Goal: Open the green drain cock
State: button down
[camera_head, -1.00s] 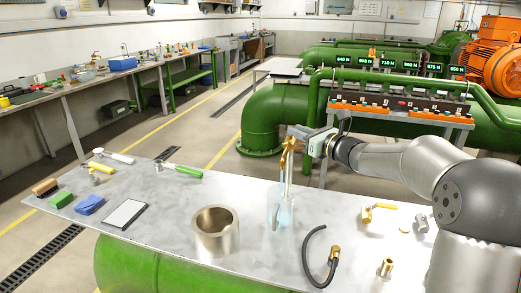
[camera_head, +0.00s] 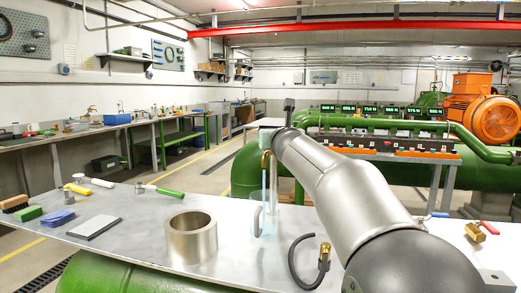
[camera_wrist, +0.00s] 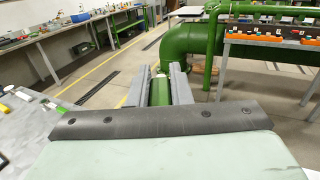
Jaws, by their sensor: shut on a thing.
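My gripper (camera_wrist: 160,92) has its two grey fingers on either side of a green rounded piece (camera_wrist: 159,96) in the wrist view. I cannot tell from the frames whether this piece is the handle of the green drain cock; no valve body shows with it. In the head view only the pale gripper body (camera_head: 270,123) shows, above a brass fitting on an upright clear tube (camera_head: 270,190); my arm hides the fingers. A green-handled tool or cock (camera_head: 166,191) lies on the grey table's far left side.
A metal ring (camera_head: 191,238), a dark hose (camera_head: 297,265), a dark-edged pad (camera_head: 94,227) and blue and green blocks are on the table (camera_head: 130,250). A red-handled brass valve (camera_head: 478,232) lies at the right. Large green pipes (camera_head: 247,172) stand behind.

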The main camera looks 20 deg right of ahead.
dwell(0.5)
jog(key=c, duration=1.3)
grip_release()
